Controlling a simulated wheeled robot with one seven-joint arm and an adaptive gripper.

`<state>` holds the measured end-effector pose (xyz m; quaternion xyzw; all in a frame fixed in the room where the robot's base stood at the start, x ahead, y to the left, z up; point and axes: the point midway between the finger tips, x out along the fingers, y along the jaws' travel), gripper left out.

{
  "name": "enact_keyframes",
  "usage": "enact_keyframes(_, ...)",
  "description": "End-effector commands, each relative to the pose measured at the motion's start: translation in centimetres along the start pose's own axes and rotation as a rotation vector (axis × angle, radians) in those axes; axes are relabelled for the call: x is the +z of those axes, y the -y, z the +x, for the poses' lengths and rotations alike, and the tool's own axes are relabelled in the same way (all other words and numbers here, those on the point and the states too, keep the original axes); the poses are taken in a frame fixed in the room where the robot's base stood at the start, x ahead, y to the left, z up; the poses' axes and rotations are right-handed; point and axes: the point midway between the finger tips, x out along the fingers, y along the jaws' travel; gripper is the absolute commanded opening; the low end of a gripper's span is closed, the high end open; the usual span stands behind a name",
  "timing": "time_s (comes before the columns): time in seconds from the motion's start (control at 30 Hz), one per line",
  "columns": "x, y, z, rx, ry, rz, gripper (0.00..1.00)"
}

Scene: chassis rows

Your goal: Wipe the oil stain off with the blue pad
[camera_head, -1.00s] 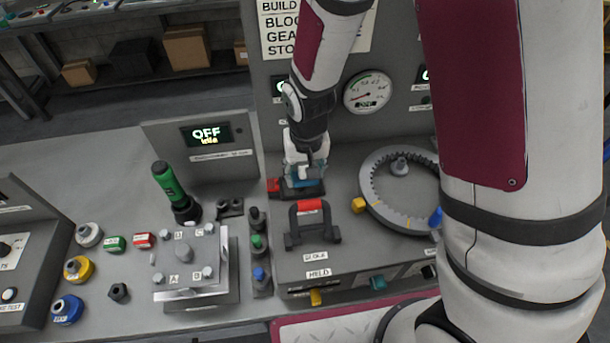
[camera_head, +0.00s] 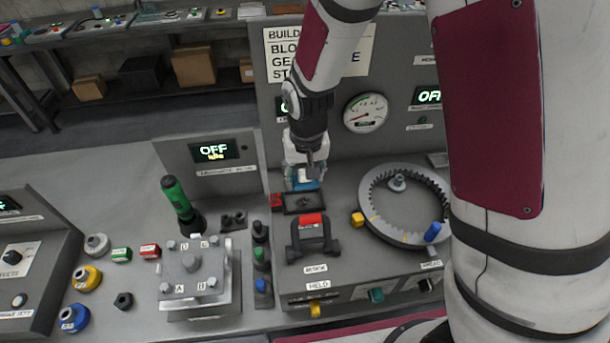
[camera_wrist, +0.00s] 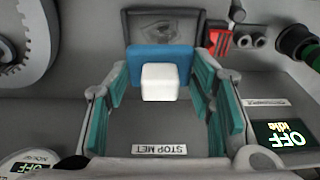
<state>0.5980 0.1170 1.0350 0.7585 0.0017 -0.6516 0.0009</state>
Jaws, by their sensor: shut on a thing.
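The blue pad (camera_wrist: 132,62) has a white block handle (camera_wrist: 160,82) and sits between the teal fingers of my gripper (camera_wrist: 160,95), which is shut on it. In the head view my gripper (camera_head: 304,176) and the pad (camera_head: 307,186) are at the back edge of a dark-framed plate (camera_head: 290,209). The plate (camera_wrist: 190,20) shows a dark smeared oil stain (camera_wrist: 155,24) in the wrist view; the stain (camera_head: 304,202) also shows in the head view. The pad lies beside the stain, on the panel side. I cannot tell whether the pad touches the surface.
A red-topped handle (camera_head: 311,222) stands in front of the plate, and a small red part (camera_head: 276,200) is at its left. A toothed ring (camera_head: 372,207) lies to the right. A gauge panel (camera_head: 400,140) rises behind. A green-handled tool (camera_head: 178,198) stands left.

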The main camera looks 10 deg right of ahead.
Motion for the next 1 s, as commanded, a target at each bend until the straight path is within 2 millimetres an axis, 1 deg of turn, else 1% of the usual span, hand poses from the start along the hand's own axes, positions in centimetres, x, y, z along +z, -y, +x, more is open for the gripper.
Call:
enact_keyframes(0.27,0.0,0.0,0.1,0.0,0.001,0.0,0.17)
enact_keyframes(0.37,0.1,0.0,0.5,0.001,0.002,0.0,0.17)
enact_keyframes(0.8,0.6,0.3,4.4,-0.001,0.0,-0.002,0.17)
enact_keyframes(1.0,0.8,0.4,5.4,-0.001,-0.001,-0.002,0.17)
